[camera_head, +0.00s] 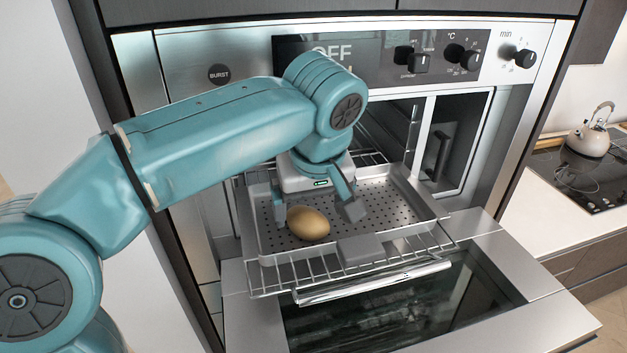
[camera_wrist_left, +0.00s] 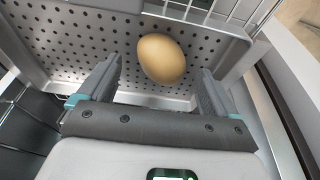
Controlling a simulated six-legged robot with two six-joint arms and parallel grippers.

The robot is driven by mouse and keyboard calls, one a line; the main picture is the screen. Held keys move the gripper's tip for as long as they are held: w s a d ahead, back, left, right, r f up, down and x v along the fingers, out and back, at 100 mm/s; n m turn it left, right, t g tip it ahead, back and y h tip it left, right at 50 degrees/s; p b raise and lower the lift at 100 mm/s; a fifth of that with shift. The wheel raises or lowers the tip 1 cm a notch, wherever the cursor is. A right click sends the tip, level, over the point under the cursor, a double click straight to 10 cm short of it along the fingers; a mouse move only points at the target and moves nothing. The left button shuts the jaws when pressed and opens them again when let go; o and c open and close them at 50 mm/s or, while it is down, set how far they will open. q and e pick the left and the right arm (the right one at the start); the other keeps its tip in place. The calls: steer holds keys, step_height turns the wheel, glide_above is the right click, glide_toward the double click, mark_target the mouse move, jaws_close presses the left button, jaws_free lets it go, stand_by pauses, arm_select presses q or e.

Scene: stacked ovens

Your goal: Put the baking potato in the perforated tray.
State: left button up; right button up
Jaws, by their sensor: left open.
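The baking potato (camera_head: 308,223) is brown and oval. It lies in the perforated tray (camera_head: 392,202), near its front left part, and also shows in the left wrist view (camera_wrist_left: 161,58). The tray (camera_wrist_left: 60,42) is grey metal with rows of holes and rests on a wire rack pulled out of the oven. My left gripper (camera_head: 312,212) is open just above the tray. In the left wrist view its fingers (camera_wrist_left: 158,90) are spread apart, with the potato beyond the gap between them and nothing gripped. My right gripper is not in view.
The oven door (camera_head: 505,262) is folded down below the wire rack (camera_head: 278,278). The oven's control panel (camera_head: 440,52) is above the opening. A kettle (camera_head: 590,138) stands on a black hob (camera_head: 582,178) at the right.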

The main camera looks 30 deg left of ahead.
arm_select(q)
steer(key=v, duration=0.9)
steer(key=shift+p, duration=0.4)
